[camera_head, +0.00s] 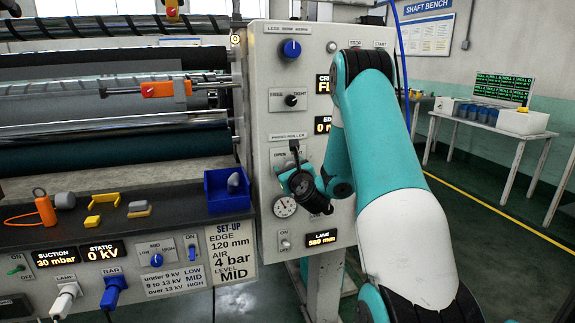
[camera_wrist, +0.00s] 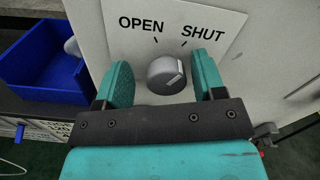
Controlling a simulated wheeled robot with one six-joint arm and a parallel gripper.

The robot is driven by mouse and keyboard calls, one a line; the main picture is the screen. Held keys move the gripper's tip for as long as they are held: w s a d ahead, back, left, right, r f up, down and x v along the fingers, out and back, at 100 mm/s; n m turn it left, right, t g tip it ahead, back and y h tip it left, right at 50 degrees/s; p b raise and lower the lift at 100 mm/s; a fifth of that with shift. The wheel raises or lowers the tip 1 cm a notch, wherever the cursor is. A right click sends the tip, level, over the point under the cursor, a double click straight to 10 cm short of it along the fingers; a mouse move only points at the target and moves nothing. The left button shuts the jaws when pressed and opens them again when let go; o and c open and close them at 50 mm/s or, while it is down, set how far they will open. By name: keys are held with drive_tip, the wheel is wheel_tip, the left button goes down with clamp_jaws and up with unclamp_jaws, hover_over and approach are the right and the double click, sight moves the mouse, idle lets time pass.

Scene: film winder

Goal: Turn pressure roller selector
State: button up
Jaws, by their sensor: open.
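The pressure roller selector is a round grey knob (camera_wrist: 165,75) on a white plate marked OPEN and SHUT (camera_wrist: 172,28). A pale line on the knob's face lies toward its right side, nearer the SHUT side. My gripper (camera_wrist: 163,68) is open, with one teal finger on each side of the knob and a visible gap to both. In the head view my gripper (camera_head: 290,172) is in front of the PRESS ROLLER plate (camera_head: 281,158) and hides the knob there.
Another knob (camera_head: 292,100) sits above on the same panel, with a blue knob (camera_head: 290,49) at its top. A gauge (camera_head: 284,206) and a small switch (camera_head: 285,242) are below. A blue bin (camera_head: 226,191) stands on the ledge left of the panel; it also shows in the wrist view (camera_wrist: 40,75).

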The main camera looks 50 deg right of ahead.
drive_tip(key=shift+s+d, duration=0.15)
drive_tip(key=shift+d, duration=0.05)
drive_tip(key=shift+c, duration=1)
drive_tip(key=shift+d, duration=0.1)
drive_tip(key=c, duration=0.7)
drive_tip(key=n+b, duration=0.1)
drive_tip(key=n, duration=0.5)
drive_tip(key=n+b, duration=0.1)
drive_tip(key=n, duration=0.4)
drive_tip(key=shift+n, duration=0.3)
drive_tip(key=shift+b, duration=0.3)
